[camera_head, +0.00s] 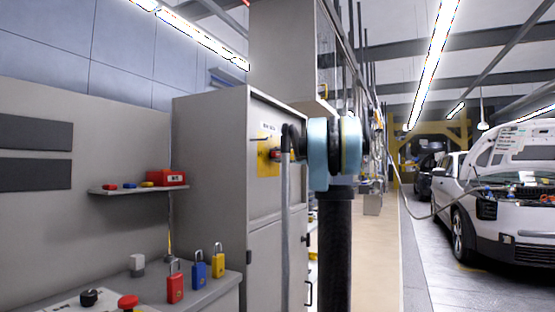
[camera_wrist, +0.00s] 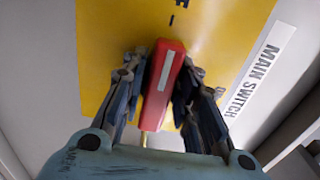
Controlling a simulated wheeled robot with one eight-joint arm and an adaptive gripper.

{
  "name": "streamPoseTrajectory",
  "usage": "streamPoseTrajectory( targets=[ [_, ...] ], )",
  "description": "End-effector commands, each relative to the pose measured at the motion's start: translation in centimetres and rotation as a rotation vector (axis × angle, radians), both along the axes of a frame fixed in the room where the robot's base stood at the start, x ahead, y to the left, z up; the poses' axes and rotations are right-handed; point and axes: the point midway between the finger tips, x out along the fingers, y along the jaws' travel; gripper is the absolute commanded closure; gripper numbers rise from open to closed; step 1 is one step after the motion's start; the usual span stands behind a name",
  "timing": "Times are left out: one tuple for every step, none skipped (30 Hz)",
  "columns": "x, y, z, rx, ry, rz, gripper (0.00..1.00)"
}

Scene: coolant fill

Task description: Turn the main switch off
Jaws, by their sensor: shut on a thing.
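The main switch has a red handle (camera_wrist: 164,84) with a white stripe, on a yellow plate (camera_wrist: 232,25). A "MAIN SWITCH" label (camera_wrist: 255,75) sits beside the plate in the wrist view. The handle runs roughly along the label's lettering, at a small angle to it. My gripper (camera_wrist: 160,72) is shut on the handle, one finger on each side. In the head view the yellow plate (camera_head: 264,160) is on the upper front of a grey cabinet (camera_head: 210,190). My gripper (camera_head: 290,148) partly hides the switch there.
A workbench at the lower left holds red (camera_head: 175,284), blue (camera_head: 198,272) and yellow (camera_head: 218,262) padlocks. A shelf above carries a red box (camera_head: 166,178). A white car (camera_head: 505,200) with its hood up stands right. The aisle floor between is mostly clear.

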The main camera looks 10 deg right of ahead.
Motion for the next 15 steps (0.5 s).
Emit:
streamPoseTrajectory(
  targets=[
    [-0.11,0.05,-0.29,-0.008,-0.002,0.003,0.96],
    [-0.11,0.05,-0.31,-0.009,-0.003,0.003,0.96],
    [-0.11,0.05,-0.32,-0.011,-0.005,0.003,0.96],
    [-0.12,0.06,-0.33,-0.011,-0.006,0.003,0.96],
    [-0.12,0.06,-0.34,-0.012,-0.007,0.003,0.96],
    [-0.12,0.06,-0.34,-0.012,-0.007,0.003,0.96],
    [-0.13,0.06,-0.35,-0.013,-0.007,0.003,0.96],
    [-0.13,0.06,-0.36,-0.013,-0.007,0.003,0.96],
    [-0.13,0.07,-0.37,-0.013,-0.007,0.003,0.96],
    [-0.13,0.07,-0.37,-0.013,-0.006,0.004,0.96],
    [-0.13,0.07,-0.38,-0.013,-0.006,0.004,0.96],
    [-0.14,0.07,-0.39,-0.013,-0.006,0.004,0.96],
    [-0.14,0.07,-0.39,-0.013,-0.006,0.004,0.96],
    [-0.14,0.07,-0.40,-0.013,-0.006,0.004,0.96],
    [-0.15,0.08,-0.41,-0.013,-0.006,0.004,0.63]
  ],
)
